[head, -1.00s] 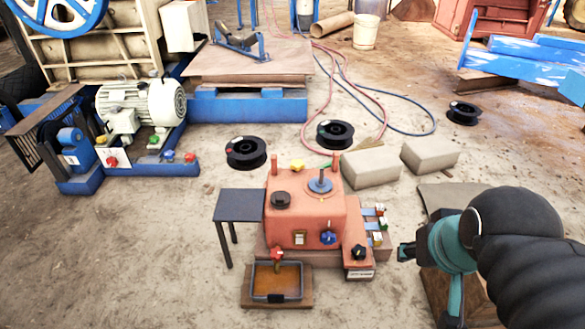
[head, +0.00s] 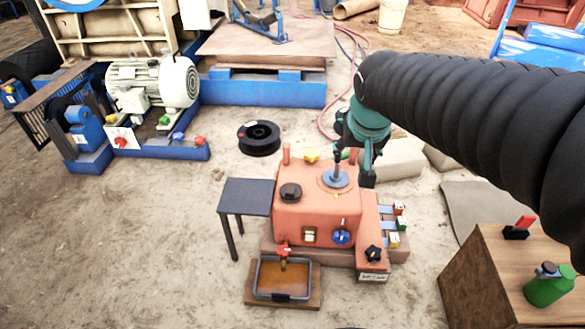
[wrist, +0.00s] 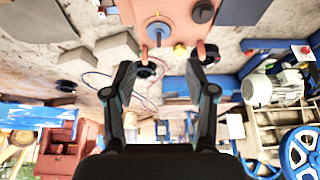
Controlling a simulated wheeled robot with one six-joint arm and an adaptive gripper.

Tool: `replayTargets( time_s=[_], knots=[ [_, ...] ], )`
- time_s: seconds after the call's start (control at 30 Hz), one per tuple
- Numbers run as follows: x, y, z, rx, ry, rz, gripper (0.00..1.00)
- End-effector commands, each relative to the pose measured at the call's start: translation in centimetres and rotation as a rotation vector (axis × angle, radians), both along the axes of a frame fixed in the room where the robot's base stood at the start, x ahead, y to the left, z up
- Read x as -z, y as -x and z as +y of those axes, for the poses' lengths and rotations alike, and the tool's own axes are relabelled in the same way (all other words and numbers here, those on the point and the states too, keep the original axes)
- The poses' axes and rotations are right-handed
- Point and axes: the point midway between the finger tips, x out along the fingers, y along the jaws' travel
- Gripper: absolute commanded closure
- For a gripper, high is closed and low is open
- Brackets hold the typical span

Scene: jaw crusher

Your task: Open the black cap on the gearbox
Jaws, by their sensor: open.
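The orange-red gearbox (head: 315,212) stands on the ground in the middle of the head view. Its round black cap (head: 290,192) sits on the top's left side and looks seated. In the wrist view the gearbox (wrist: 170,22) is at the top edge, with the black cap (wrist: 203,12) right of the blue-and-grey shaft fitting (wrist: 154,32). My gripper (head: 355,168) is above the gearbox's back right, behind and right of the cap, and touches no cap. In the wrist view its two fingers (wrist: 160,78) are spread apart with nothing between them.
A dark side table (head: 247,196) adjoins the gearbox's left. A framed tray (head: 284,278) lies in front. A wooden box (head: 475,285) with a green can (head: 549,286) stands at lower right. Pale blocks (head: 390,158) lie behind.

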Motion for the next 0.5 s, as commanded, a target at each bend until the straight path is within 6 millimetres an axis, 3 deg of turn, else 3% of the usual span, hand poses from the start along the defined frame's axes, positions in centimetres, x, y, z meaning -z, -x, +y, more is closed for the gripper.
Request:
replayTargets(
  time_s=[0.1, 0.3, 0.5],
  knots=[
    [2.8, -4.3, 2.7, -0.002, 0.003, 0.018, 0.44],
    [7.6, -10.7, 7.6, 0.005, 0.006, 0.033, 0.44],
    [11.9, -14.9, 11.8, 0.008, 0.006, 0.04, 0.44]
  ],
)
